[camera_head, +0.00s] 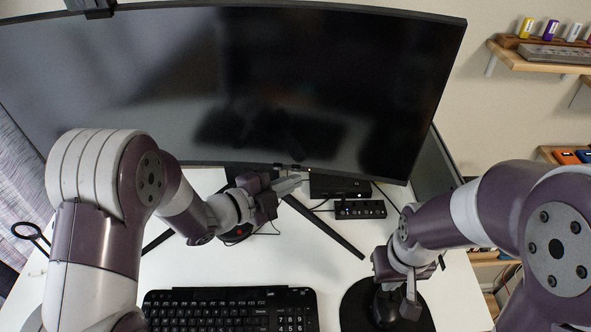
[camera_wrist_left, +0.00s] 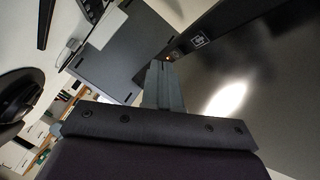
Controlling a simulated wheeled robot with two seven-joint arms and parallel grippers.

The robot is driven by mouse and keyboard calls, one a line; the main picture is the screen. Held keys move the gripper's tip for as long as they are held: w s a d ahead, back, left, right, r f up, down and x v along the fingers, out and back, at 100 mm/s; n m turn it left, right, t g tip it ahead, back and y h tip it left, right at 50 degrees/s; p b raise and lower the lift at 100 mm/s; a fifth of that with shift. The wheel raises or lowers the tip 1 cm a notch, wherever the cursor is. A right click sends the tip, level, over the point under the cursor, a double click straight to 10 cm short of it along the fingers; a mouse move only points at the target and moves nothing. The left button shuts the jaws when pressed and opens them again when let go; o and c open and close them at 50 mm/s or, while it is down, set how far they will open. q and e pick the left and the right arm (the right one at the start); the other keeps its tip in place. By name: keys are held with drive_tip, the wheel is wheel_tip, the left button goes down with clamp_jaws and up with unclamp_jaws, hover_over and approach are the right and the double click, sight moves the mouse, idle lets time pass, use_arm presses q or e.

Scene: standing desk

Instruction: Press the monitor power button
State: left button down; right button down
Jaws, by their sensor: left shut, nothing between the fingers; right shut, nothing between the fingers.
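The wide curved monitor (camera_head: 330,90) has a dark screen and fills the upper part of the head view. A small orange light (camera_head: 309,171) shows at its bottom edge, and the same light (camera_wrist_left: 167,58) shows in the left wrist view. The power button itself is too small to make out. My left gripper (camera_head: 302,178) is shut and empty, its fingertips just below and left of the light. In the left wrist view the shut fingertips (camera_wrist_left: 160,66) appear very close to the light; contact cannot be told. My right gripper (camera_head: 410,308) is shut and empty above the mouse pad.
A black keyboard (camera_head: 230,308) lies at the front of the white desk (camera_head: 300,265). A mouse (camera_head: 385,308) sits on the round dark pad (camera_head: 352,312) by my right gripper. Small black boxes (camera_head: 360,209) and cables lie under the monitor. Shelves (camera_head: 535,62) hang at the right.

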use_arm(q)
drive_tip(key=shift+w, duration=0.1)
idle(0.5)
drive_tip(key=shift+w+d, duration=0.1)
drive_tip(key=shift+w, duration=0.25)
use_arm(e)
drive_tip(key=shift+f, duration=0.2)
use_arm(q)
drive_tip(key=shift+w+r+b, duration=0.1)
drive_tip(key=shift+b, duration=0.2)
use_arm(e)
drive_tip(key=shift+f, duration=0.15)
drive_tip(key=shift+f+b, duration=0.25)
drive_tip(key=shift+b, duration=0.1)
use_arm(q)
drive_tip(key=shift+s, duration=0.55)
